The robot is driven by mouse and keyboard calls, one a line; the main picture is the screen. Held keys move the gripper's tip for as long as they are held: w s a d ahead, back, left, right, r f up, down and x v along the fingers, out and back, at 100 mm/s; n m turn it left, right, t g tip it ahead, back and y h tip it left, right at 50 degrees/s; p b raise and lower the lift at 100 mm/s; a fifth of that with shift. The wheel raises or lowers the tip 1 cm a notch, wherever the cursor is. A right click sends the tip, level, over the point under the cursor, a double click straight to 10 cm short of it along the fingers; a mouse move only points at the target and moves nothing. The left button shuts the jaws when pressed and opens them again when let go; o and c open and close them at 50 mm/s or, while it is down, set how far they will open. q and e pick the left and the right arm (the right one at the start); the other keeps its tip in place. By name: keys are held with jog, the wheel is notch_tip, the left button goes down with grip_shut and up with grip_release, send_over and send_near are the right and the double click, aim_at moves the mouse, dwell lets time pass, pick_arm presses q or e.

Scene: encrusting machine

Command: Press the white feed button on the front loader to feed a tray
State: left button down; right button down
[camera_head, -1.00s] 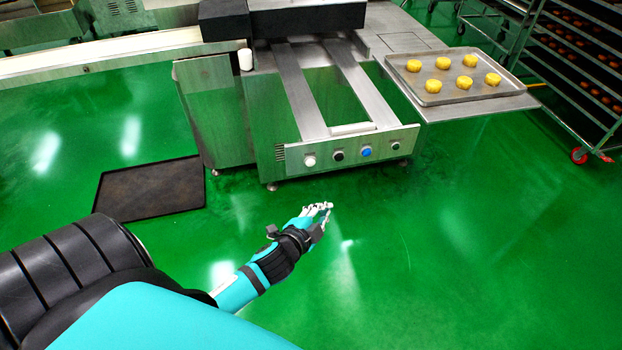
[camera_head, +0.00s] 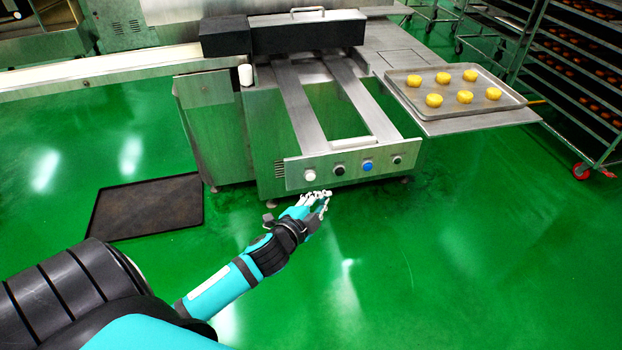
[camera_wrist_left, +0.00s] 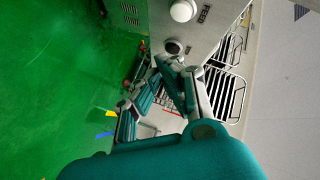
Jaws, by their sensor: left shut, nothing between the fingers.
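The front loader's panel (camera_head: 325,169) carries a row of buttons. The white feed button (camera_head: 310,175) is at its left end; dark and blue buttons sit to its right. My left gripper (camera_head: 322,198) is shut and empty, in front of the panel and just below the white button in the head view. In the left wrist view the white button (camera_wrist_left: 183,11) is at the top, with a dark button (camera_wrist_left: 174,47) below it. My left fingers (camera_wrist_left: 165,75) reach up towards the panel there; whether they touch it I cannot tell. My right gripper is out of view.
A tray (camera_head: 410,92) with several yellow pieces rests on a shelf at the loader's right. A wheeled rack (camera_head: 560,85) stands at far right. A dark mat (camera_head: 146,206) lies on the floor at left. The green floor before the loader is clear.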

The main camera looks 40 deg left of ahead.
aim_at(311, 177)
pick_arm(q)
jog(key=shift+w+a, duration=1.35)
jog(key=shift+a, duration=0.3)
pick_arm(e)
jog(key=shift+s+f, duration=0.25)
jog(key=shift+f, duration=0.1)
pick_arm(q)
jog(key=shift+p, duration=0.3)
jog(key=shift+w+a, duration=0.1)
jog(key=shift+a, duration=0.05)
jog(key=shift+w+a, duration=0.2)
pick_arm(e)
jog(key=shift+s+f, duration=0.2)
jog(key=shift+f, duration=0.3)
